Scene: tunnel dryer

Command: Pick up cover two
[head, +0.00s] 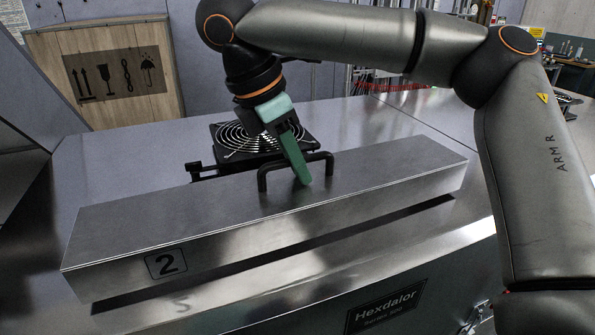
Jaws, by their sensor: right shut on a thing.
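Cover two (200,222) is a long brushed-metal box-shaped lid with a "2" label on its front face near the left end. It has a black bar handle (262,180) on top. My right gripper (302,178) reaches down from above with green fingers and is shut on the handle. A dark gap and shadow show under the cover's front edge, so it appears raised a little above the dryer top. The gripper hides part of the handle. My left gripper is not in view.
The metal dryer top (390,125) spreads around the cover. A black fan with a round wire guard (245,138) sits just behind it. A wooden crate (105,72) stands at the back left. A "Hexdalor" plate (387,306) marks the front.

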